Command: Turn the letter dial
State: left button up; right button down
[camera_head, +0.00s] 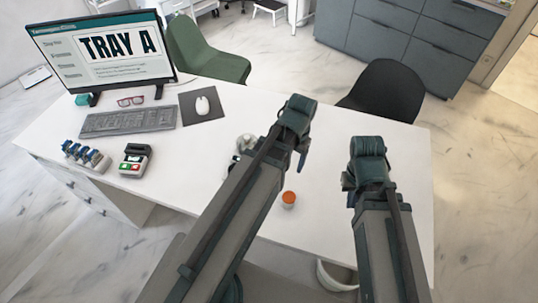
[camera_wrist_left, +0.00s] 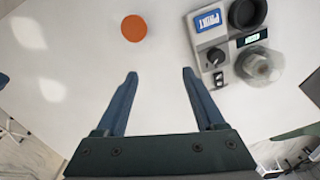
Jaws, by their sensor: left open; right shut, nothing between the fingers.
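A grey device with a dark knob (camera_wrist_left: 215,57), a blue label marked PRINT (camera_wrist_left: 208,19) and a small green display (camera_wrist_left: 252,38) lies at the upper right in the left wrist view. I cannot read any letters around the knob. In the head view this device (camera_head: 244,144) is mostly hidden behind my left arm. My left gripper (camera_wrist_left: 159,74) is open and empty, with the knob apart from it, right of the right finger. In the head view it (camera_head: 302,160) hangs over the desk. My right gripper (camera_head: 349,196) is shut and empty, right of the left one.
An orange-capped container (camera_head: 289,199) stands on the white desk (camera_head: 215,180). A clear vessel (camera_wrist_left: 262,66) sits on the device. A monitor (camera_head: 105,52) reads TRAY A, with a keyboard (camera_head: 128,121) before it. A terminal (camera_head: 135,160) and blue-topped items (camera_head: 86,155) stand left.

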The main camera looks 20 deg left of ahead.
pick_arm(q)
jog(key=w+a+r+n+p, duration=0.1)
jog(key=w+a+r+p, duration=0.1)
jog(key=a, duration=0.9)
jog(key=shift+w+a+r+h, duration=0.3)
jog(key=shift+w+r, duration=0.2)
jog(key=shift+w, duration=0.65)
pick_arm(e)
notch_tip(320, 180, up, 3)
pick_arm(q)
jog(key=shift+f, duration=0.1)
pick_arm(e)
jog(key=shift+f, duration=0.1)
pick_arm(q)
notch_tip(320, 180, down, 14)
jog(key=b, duration=1.3)
jog(key=shift+b, duration=0.4)
pick_arm(e)
notch_tip(320, 180, down, 14)
jog(key=shift+r, duration=0.2)
pick_arm(q)
jog(key=shift+r, duration=0.2)
grip_shut()
